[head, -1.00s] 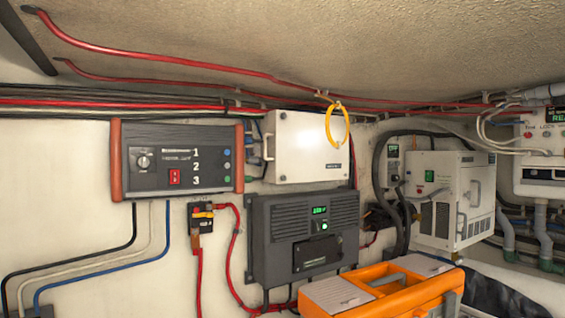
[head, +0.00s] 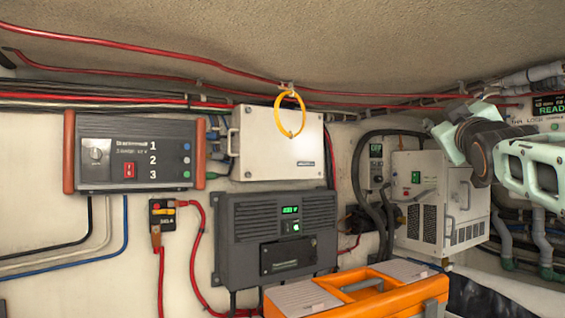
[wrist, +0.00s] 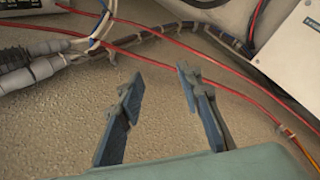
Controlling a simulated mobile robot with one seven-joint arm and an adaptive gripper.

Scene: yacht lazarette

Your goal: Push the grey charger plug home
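I cannot single out the grey charger plug for certain. A dark grey charger-like unit (head: 278,240) with a lit green display hangs on the wall, with leads below it; their ends are partly hidden by the orange case. My gripper (wrist: 160,82) is open and empty in the wrist view, its two blue fingers apart in front of the textured ceiling. Thick grey cable connectors (wrist: 30,76) lie left of the fingers, apart from them. In the head view my arm shows at the right, but I cannot make out the fingertips.
An orange case (head: 395,296) stands in front below the dark grey unit. A white box (head: 278,145) with a yellow ring (head: 290,118), a numbered panel (head: 135,152), a breaker (head: 162,215) and a white vented unit (head: 436,200) line the wall. Red cables (head: 180,55) run overhead.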

